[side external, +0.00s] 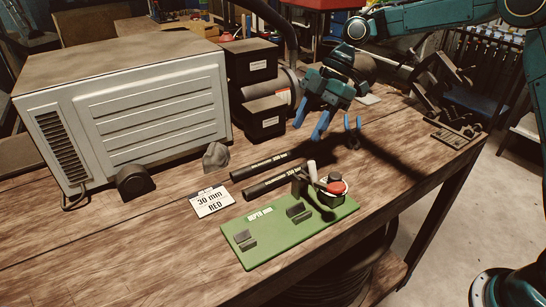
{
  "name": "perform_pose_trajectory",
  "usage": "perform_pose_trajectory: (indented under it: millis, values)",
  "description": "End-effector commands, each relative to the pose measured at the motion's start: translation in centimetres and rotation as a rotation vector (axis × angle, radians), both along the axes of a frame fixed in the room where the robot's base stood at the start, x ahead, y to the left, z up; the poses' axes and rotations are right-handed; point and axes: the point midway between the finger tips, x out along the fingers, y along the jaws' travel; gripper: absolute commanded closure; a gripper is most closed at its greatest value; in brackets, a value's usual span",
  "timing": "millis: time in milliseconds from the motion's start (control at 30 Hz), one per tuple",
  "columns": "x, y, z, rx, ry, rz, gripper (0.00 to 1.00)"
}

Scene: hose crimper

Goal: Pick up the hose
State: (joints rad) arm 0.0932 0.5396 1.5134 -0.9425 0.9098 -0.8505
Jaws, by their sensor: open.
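Two black hoses with small white print lie side by side on the wooden table in the side external view. The farther hose (262,165) and the nearer hose (265,190) both run slantwise, and the nearer one's right end is partly hidden behind fittings on the green board. The print is too small to read surely. My gripper (338,132) has blue fingers spread apart with nothing between them. It hangs above the table, to the right of and beyond the hoses, apart from both.
A green board (258,257) holds dark blocks, a lever and a red-topped round part (337,187). A card (211,201) reads "30 mm RED". A grey louvered machine (150,115), black bins (263,118) and a grey lump (216,156) stand behind. Dark clamps (450,95) sit right.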

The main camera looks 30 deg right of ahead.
Motion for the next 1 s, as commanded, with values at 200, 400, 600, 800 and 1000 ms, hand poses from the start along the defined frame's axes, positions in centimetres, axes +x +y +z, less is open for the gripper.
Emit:
perform_pose_trajectory:
  millis: [200, 400, 600, 800, 1000]
  values:
    - [-0.1, 1.7, -2.9, 0.000, 0.004, 0.003, 0.52]
    - [-0.1, 3.0, -5.1, -0.001, 0.002, 0.002, 0.52]
    - [0.0, 3.4, -5.9, -0.002, 0.001, 0.000, 0.52]
    - [0.0, 3.4, -6.1, -0.002, 0.001, 0.000, 0.52]
    - [-0.1, 4.1, -7.4, -0.002, 0.001, 0.002, 0.52]
